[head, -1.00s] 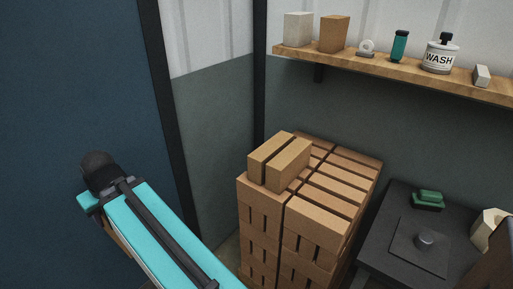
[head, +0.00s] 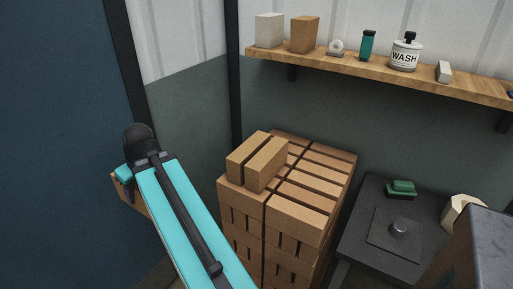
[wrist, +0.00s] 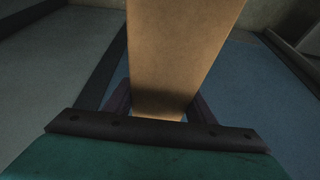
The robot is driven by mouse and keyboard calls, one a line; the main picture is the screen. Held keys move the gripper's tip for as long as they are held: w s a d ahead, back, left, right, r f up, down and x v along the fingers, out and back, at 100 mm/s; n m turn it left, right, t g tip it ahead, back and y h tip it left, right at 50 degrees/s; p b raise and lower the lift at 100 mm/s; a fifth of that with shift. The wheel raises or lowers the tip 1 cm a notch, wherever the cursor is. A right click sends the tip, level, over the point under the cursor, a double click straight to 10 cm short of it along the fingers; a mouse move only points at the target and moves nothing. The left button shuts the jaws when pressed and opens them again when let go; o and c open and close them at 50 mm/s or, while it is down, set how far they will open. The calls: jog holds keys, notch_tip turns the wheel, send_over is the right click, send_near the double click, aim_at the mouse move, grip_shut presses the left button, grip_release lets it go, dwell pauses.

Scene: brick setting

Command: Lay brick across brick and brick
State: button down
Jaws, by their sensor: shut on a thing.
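My gripper (wrist: 155,108) is shut on a tan brick (wrist: 183,55), which stretches away from the jaws in the wrist view. In the head view, part of the held brick (head: 122,191) shows beside my turquoise arm; the jaws there are hidden. Two bricks lie side by side on top of the brick stack, a left brick (head: 248,155) and a right brick (head: 267,163), with a narrow dark gap between them. Their tops are bare. The held brick is left of them and apart from them.
The brick stack (head: 295,215) stands in the corner. A dark table (head: 362,235) with a green object (head: 401,188) is at its right. Above runs a wooden shelf (head: 380,72) with bottles and blocks. A dark blue wall (head: 55,140) is at left.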

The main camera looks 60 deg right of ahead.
jog(key=s+d+r+p, duration=0.25)
jog(key=s+d, duration=0.35)
jog(key=d, duration=0.3)
jog(key=s+d+r+p, duration=0.1)
jog(key=s+d+r, duration=0.2)
jog(key=s+d, duration=0.4)
jog(key=s+d+r+p, duration=0.2)
jog(key=s+d, duration=0.4)
jog(key=s, duration=0.3)
jog(key=s+d+r+p, duration=0.2)
jog(key=s+d+r, duration=0.2)
jog(key=s+d, duration=0.3)
jog(key=shift+s+d, duration=0.15)
jog(key=shift+s, duration=1.05)
jog(key=w+d+f+p, duration=0.1)
jog(key=w+d+p, duration=0.3)
jog(key=w+d, duration=0.6)
jog(key=shift+w+f, duration=0.25)
jog(key=shift+w, duration=0.95)
